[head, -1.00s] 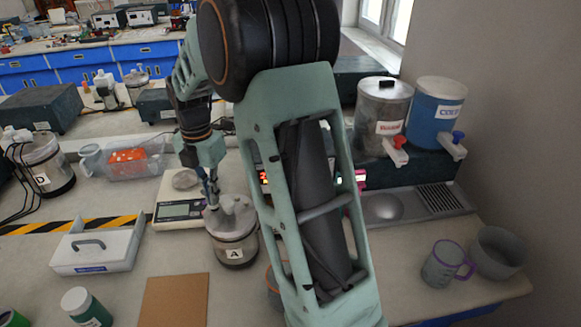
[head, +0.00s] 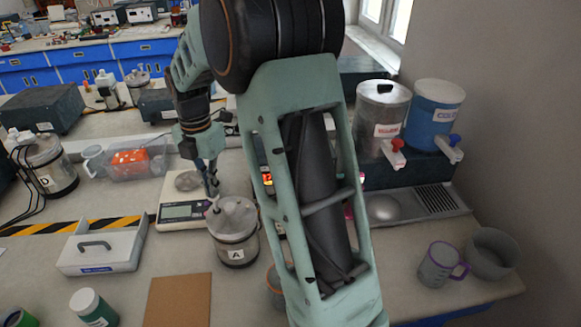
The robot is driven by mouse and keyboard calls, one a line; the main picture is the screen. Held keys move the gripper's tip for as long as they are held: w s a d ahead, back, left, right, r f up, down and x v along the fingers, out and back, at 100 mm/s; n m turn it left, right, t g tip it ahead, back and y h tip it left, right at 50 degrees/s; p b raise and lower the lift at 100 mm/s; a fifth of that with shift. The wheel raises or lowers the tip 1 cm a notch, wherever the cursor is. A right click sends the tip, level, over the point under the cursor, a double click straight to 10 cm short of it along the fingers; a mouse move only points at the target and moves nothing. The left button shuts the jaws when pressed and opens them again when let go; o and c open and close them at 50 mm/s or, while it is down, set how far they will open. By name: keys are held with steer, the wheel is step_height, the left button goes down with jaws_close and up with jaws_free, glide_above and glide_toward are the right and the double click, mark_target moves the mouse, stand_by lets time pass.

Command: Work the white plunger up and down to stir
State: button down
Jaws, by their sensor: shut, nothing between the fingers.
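A round grey vessel labelled A (head: 236,254) stands upright on the bench, left of my arm link. Its lid has small pale raised parts (head: 232,204). I cannot tell for certain which of them is the white plunger. My gripper (head: 213,193) points down at the back-left of the lid. It is shut and empty, and its fingertips are small in the picture. I cannot tell whether they touch the lid.
A scale (head: 180,213) stands close behind and left of the vessel. A white handled box (head: 101,250) and a brown board (head: 178,300) lie left and in front. Urns with taps (head: 382,115) and a purple-rimmed mug (head: 437,264) are at the right.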

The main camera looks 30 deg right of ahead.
steer(key=shift+f+b, duration=1.2)
steer(key=shift+f, duration=0.9)
steer(key=shift+r+p, duration=1.7)
steer(key=shift+r, duration=0.4)
step_height(320, 180, up, 5)
steer(key=p, duration=0.4)
steer(key=shift+r, duration=0.1)
